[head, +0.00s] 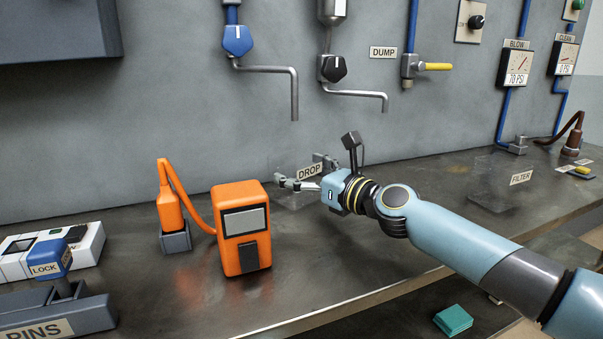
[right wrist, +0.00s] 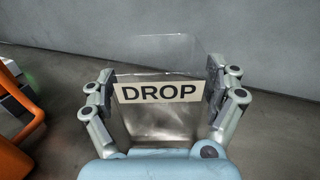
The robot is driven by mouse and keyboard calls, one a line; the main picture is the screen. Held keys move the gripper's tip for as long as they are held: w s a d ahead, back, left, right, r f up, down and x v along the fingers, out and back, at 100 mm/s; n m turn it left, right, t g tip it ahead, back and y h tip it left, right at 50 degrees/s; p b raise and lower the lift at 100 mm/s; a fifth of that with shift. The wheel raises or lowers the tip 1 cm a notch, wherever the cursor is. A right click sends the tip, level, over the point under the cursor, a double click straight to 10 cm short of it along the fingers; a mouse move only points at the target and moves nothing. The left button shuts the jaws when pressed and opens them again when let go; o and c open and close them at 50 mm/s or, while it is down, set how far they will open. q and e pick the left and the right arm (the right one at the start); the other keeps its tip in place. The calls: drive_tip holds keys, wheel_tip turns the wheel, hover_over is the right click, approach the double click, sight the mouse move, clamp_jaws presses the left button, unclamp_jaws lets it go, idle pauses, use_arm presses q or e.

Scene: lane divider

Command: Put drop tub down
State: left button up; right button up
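The drop tub (head: 310,171) is a clear, see-through box with a DROP label, at the middle of the bench in the head view. In the right wrist view the tub (right wrist: 160,118) is upright between the fingers, its label facing the camera. My right gripper (head: 308,178) has one finger on each side of the tub, with the dark pads against its side walls. The right wrist view shows both fingers (right wrist: 160,92) closed onto it. The tub's base is faint, and I cannot tell whether it touches the bench. My left gripper is not in view.
An orange device (head: 243,232) with a hose stands left of the tub. Two bent spouts (head: 280,70) (head: 365,94) hang from the wall above. A clear FILTER tub (head: 497,190) stands at the right. The bench's front edge runs below my arm.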

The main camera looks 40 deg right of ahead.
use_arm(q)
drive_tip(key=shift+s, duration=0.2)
use_arm(e)
drive_tip(key=shift+o, duration=0.5)
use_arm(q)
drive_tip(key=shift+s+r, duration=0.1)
use_arm(e)
drive_tip(key=shift+r, duration=0.15)
drive_tip(key=shift+s+r, duration=0.1)
drive_tip(key=s, duration=0.3)
drive_tip(key=s+d+b, duration=0.1)
drive_tip(key=s, duration=0.3)
drive_tip(key=s+b, duration=0.1)
drive_tip(key=s, duration=0.3)
drive_tip(key=shift+d+f, duration=0.2)
drive_tip(key=shift+d, duration=0.2)
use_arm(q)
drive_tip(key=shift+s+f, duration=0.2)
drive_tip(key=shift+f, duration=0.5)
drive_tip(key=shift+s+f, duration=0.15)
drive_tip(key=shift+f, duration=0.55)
use_arm(e)
drive_tip(key=shift+s+r, duration=0.2)
drive_tip(key=shift+s, duration=0.15)
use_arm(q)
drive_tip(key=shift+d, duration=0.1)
